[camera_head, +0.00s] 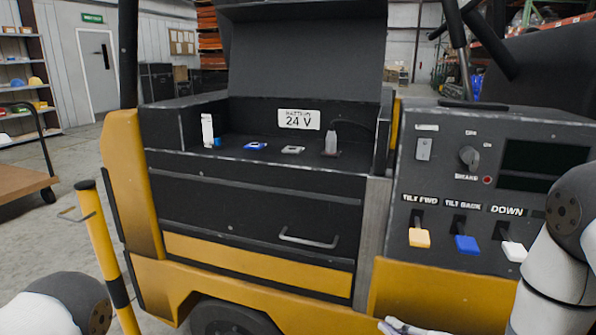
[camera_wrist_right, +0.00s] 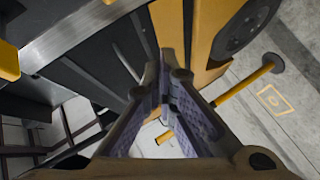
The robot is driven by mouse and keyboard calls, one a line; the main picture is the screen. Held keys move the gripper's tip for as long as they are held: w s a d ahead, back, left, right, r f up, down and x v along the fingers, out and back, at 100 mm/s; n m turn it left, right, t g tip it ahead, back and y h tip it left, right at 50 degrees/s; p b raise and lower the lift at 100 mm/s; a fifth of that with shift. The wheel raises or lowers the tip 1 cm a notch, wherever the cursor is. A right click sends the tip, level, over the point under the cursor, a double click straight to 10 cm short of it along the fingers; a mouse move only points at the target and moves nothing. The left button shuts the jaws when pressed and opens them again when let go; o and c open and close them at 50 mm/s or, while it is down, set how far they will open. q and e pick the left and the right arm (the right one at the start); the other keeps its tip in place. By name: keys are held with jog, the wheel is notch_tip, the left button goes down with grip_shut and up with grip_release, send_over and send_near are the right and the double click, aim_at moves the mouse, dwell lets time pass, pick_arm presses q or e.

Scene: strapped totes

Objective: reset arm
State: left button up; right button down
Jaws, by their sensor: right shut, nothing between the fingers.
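My right gripper (camera_head: 402,327) shows only as a small pale piece at the bottom edge of the head view, in front of the truck's yellow lower body. In the right wrist view its two purple-grey padded fingers (camera_wrist_right: 166,92) come together at the tips, shut with nothing between them. My right arm enters the head view at the right, in front of the control panel (camera_head: 409,170). My left gripper is out of view; only a rounded link of my left arm shows at the lower left.
The yellow and black truck (camera_head: 250,255) fills the middle, with an open compartment labelled 24 V (camera_head: 298,120) and a drawer handle (camera_head: 308,240). The panel has yellow, blue and white levers. A yellow post (camera_head: 104,245) stands at the left. Floor is open beyond it.

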jog(key=s+d+f+m+g+h, duration=0.1)
jog(key=s+f+m+g+h, duration=0.1)
jog(key=s+f+m+g, duration=0.65)
jog(key=s+d+f+m+h, duration=0.15)
jog(key=s+f, duration=0.45)
jog(key=s, duration=0.7)
jog(key=s+d+m+g+h, duration=0.1)
jog(key=s+m+g, duration=0.6)
jog(key=s, duration=1.4)
jog(key=shift+s+d+f+p, duration=0.3)
jog(key=shift+d+f+p, duration=0.1)
jog(key=shift+d, duration=0.2)
jog(key=shift+w, duration=0.1)
